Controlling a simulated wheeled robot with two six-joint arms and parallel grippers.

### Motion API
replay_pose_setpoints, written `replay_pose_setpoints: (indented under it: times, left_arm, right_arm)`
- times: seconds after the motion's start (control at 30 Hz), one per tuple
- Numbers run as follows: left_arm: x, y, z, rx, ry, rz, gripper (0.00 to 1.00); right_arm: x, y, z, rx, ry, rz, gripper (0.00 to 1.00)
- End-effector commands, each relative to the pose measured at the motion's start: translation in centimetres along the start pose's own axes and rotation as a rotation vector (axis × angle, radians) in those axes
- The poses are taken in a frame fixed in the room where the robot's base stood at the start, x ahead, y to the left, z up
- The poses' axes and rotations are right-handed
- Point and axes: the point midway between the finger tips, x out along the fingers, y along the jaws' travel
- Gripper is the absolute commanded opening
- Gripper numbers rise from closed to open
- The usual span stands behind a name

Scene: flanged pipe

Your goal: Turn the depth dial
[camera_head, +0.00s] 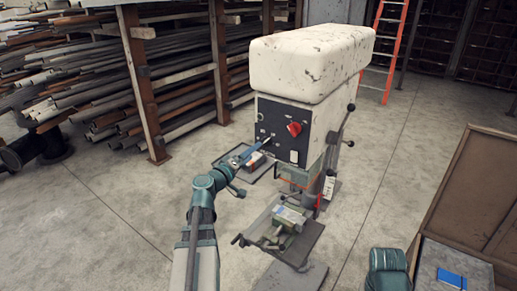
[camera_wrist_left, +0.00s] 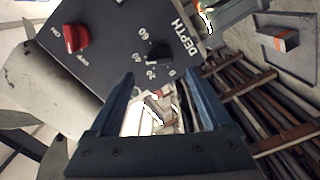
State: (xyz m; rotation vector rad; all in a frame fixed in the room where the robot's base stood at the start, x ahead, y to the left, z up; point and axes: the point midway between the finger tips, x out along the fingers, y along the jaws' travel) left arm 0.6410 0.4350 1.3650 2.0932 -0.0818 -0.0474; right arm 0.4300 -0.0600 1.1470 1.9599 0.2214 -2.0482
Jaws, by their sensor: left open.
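The depth dial (camera_wrist_left: 158,52) is a small black knob on the dark control panel, with "DEPTH" and a number scale printed around it in the left wrist view. My left gripper (camera_wrist_left: 158,76) is open, its two blue fingers spread with the dial just beyond the tips, roughly between them. No contact can be seen. In the head view my left gripper (camera_head: 266,143) reaches the lower left of the dark panel (camera_head: 281,117) on the cream drill press (camera_head: 310,60); the dial is hard to make out there.
A red switch (camera_wrist_left: 75,38) is on the same panel, also visible in the head view (camera_head: 294,129). Levers (camera_head: 345,125) stick out on the press's right side. A vise (camera_head: 282,228) stands below. Pipe racks (camera_head: 140,80) are behind left; open floor lies left.

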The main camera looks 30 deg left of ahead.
Motion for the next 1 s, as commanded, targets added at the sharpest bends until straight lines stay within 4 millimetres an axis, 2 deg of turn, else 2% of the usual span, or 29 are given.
replay_pose_setpoints:
  times: [0.03, 0.1, 0.3, 0.4, 0.6, 1.0]
  left_arm:
    - [-1.6, 0.1, 0.1, 0.0, 0.003, -0.002, 0.82]
    - [-3.0, 0.1, 0.2, 0.0, 0.002, -0.002, 0.82]
    - [-6.1, 0.0, 0.1, 0.0, 0.002, -0.001, 0.82]
    - [-7.0, 0.0, 0.0, 0.0, 0.002, -0.001, 0.82]
    - [-7.6, 0.0, 0.0, 0.0, 0.0, 0.0, 0.82]
    - [-7.6, 0.0, 0.0, 0.0, 0.0, 0.0, 0.82]
  right_arm:
    - [0.0, 0.0, 0.0, 0.0, 0.0, 0.0, 0.0]
    - [0.0, 0.0, 0.0, 0.0, 0.0, 0.0, 0.0]
    - [0.0, 0.0, 0.0, 0.0, 0.0, 0.0, 0.0]
    - [0.0, 0.0, 0.0, 0.0, 0.0, 0.0, 0.0]
    - [0.0, 0.0, 0.0, 0.0, 0.0, 0.0, 0.0]
    - [0.0, 0.0, 0.0, 0.0, 0.0, 0.0, 0.0]
